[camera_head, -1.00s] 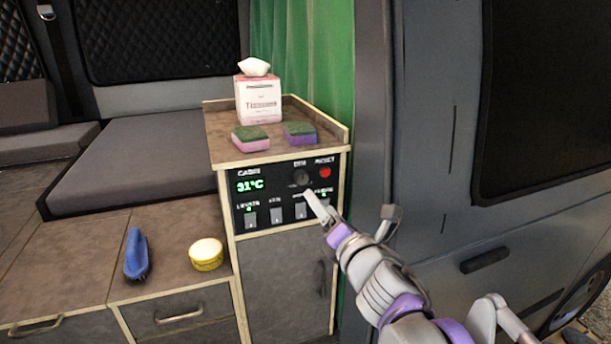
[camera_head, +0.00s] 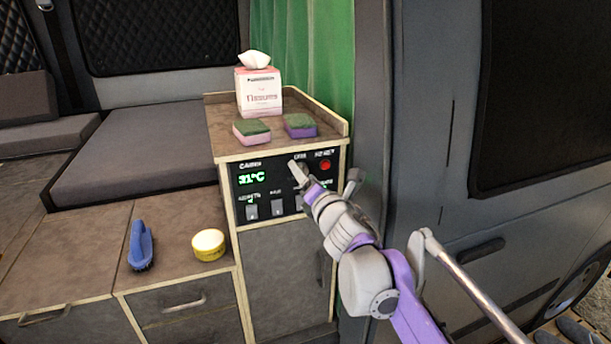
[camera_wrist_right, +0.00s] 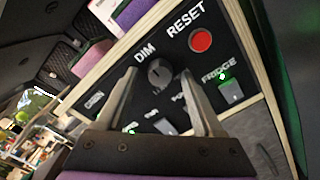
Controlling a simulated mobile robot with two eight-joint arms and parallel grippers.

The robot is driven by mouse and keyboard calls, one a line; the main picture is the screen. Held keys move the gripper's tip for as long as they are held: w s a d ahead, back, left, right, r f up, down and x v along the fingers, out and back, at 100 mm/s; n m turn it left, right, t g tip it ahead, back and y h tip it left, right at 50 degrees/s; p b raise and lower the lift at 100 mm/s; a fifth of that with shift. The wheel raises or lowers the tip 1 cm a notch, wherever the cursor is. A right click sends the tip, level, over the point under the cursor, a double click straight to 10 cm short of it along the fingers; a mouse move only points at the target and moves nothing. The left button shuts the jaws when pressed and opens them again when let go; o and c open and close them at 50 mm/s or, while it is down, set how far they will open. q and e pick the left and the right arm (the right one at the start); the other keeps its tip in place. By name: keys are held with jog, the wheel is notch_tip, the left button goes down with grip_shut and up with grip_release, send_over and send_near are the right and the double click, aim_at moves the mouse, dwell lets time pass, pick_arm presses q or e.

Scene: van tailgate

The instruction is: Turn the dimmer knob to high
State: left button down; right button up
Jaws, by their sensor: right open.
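The dimmer knob (camera_wrist_right: 159,72) is a round dark knob under the label DIM on the black control panel (camera_head: 246,164). In the right wrist view it sits between and beyond the two fingertips, with its pointer mark near upright in that tilted picture. My right gripper (camera_wrist_right: 160,80) is open, with one finger on each side of the knob; I cannot tell whether either touches it. In the head view the right gripper (camera_head: 318,177) is in front of the panel and mostly hides the knob. My left gripper is not in view.
A red RESET button (camera_wrist_right: 201,40) and a FRIDGE switch (camera_wrist_right: 231,92) are close to the knob. Sponges (camera_head: 252,132) and a tissue box (camera_head: 259,92) stand on the cabinet top. A blue brush (camera_head: 140,245) and a yellow tub (camera_head: 208,244) are on the lower counter.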

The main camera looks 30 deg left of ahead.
grip_shut()
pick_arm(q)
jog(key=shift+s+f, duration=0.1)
pick_arm(e)
jog(key=shift+m, duration=0.3)
pick_arm(q)
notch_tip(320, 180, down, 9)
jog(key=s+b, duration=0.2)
jog(key=b, duration=0.6)
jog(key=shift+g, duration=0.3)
pick_arm(e)
jog(key=m, duration=2.2)
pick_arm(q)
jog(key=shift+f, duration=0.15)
pick_arm(e)
jog(key=shift+r, duration=0.1)
